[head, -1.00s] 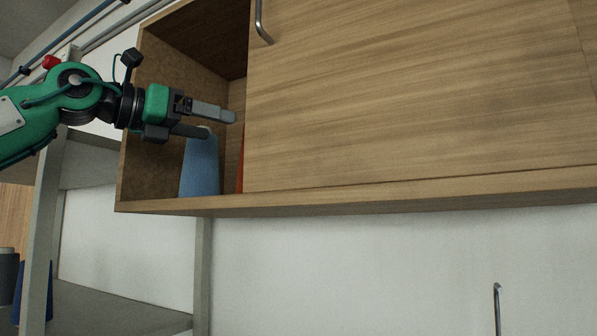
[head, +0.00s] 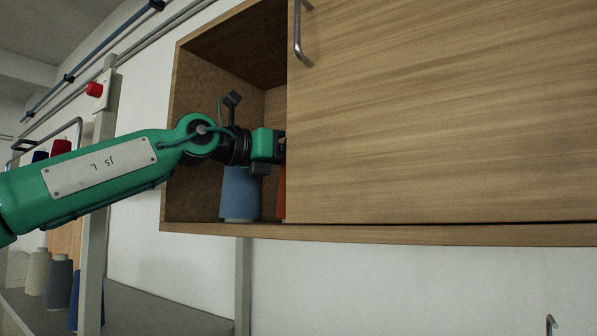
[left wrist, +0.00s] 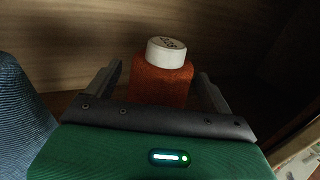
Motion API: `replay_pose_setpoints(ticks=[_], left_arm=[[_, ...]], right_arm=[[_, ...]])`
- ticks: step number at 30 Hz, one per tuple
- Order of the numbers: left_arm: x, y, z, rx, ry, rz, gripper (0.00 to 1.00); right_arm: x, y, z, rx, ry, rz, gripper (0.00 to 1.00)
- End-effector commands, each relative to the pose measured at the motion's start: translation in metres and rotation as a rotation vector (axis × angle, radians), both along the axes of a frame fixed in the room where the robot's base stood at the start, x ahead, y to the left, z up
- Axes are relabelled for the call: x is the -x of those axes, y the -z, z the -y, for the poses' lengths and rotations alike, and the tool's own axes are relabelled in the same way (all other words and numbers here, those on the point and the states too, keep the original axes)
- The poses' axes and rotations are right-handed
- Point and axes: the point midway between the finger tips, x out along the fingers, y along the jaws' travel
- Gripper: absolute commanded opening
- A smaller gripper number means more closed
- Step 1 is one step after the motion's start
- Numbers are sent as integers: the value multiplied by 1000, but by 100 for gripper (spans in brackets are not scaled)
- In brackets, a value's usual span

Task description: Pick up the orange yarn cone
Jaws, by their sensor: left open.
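In the head view only a thin strip of the orange cone (head: 282,196) shows at the sliding door's edge. My left gripper (left wrist: 159,72) is open, with one finger on each side of the cone in the wrist view. I cannot tell whether the fingers touch it. In the head view the left gripper (head: 267,145) reaches into the cabinet and its fingertips are hidden behind the door. My right gripper is not in view.
A blue yarn cone (head: 240,194) stands just left of the orange one, below my left wrist; it also shows in the left wrist view (left wrist: 20,120). The wooden door (head: 440,110) covers the cabinet's right part. More cones (head: 58,283) stand on a lower left shelf.

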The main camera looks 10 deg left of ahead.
Motion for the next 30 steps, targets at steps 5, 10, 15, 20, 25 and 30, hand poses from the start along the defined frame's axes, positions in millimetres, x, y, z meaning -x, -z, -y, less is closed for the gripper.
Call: replay_pose_setpoints(ticks=[5, 10, 15, 20, 25, 30], left_arm=[[-15, -2, 14, -1, 1, -2, 85], [-18, 0, 17, 1, 0, -1, 85], [-18, 0, 17, 1, 0, -1, 83], [-18, 0, 17, 1, 0, -1, 51], [-18, 0, 17, 1, 1, -1, 18], [-18, -1, 17, 1, 1, 0, 18]], right_arm=[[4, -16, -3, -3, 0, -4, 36], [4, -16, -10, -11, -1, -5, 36], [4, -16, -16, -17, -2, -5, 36], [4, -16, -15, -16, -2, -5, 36], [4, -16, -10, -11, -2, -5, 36], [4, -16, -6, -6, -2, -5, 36]])
